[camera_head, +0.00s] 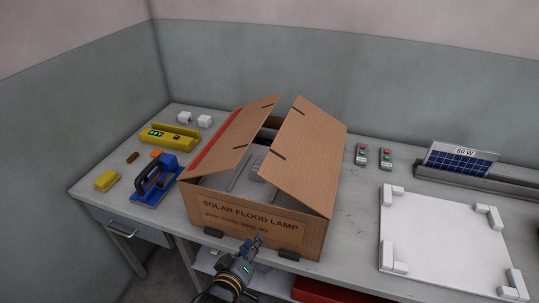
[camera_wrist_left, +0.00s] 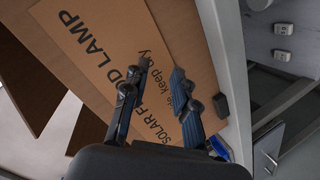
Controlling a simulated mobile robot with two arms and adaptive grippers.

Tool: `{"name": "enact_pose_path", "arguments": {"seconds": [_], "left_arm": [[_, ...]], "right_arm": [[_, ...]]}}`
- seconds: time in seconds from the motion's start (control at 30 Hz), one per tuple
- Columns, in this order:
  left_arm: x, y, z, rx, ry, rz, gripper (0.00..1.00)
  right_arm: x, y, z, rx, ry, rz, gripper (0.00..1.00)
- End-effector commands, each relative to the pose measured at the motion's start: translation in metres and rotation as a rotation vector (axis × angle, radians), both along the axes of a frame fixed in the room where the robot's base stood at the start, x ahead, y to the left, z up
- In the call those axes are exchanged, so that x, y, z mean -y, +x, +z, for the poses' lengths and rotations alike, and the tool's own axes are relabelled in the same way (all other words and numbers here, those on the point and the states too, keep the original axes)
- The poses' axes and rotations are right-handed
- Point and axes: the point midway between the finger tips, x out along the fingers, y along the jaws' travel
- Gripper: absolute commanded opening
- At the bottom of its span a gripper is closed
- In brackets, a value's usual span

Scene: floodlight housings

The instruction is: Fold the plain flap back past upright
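A brown cardboard box (camera_head: 232,223) marked SOLAR FLOOD LAMP stands on the bench. Its plain flap (camera_head: 302,150) is on the right and slopes up and inward, leaning over the opening. The other flap (camera_head: 240,135), with a red strip along its left edge, also leans inward. A gap between them shows grey parts inside; the rest is hidden. My left gripper (camera_head: 258,240) is low in front of the box's printed front face. In the left wrist view its fingers (camera_wrist_left: 161,68) are apart with nothing between them, against the lettering behind. My right gripper is not in view.
Left of the box are a blue tool (camera_head: 154,182), a yellow case (camera_head: 168,136) and a yellow block (camera_head: 107,180). Right are two button boxes (camera_head: 361,154), a solar panel (camera_head: 460,160) and a white board with corner blocks (camera_head: 440,236). Dark stops (camera_head: 292,255) sit at the box's front.

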Motion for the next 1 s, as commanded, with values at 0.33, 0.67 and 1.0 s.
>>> {"name": "enact_pose_path", "arguments": {"seconds": [0.33,0.67,1.0], "left_arm": [[0.005,-0.003,0.189,0.220,-0.324,0.044,0.27],[0.015,0.028,0.202,0.235,-0.347,0.044,0.27],[0.037,0.095,0.201,0.233,-0.345,0.044,0.27]], "right_arm": [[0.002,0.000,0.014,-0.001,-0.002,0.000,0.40],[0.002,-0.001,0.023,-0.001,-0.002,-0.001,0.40],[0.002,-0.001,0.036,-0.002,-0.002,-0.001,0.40]]}}
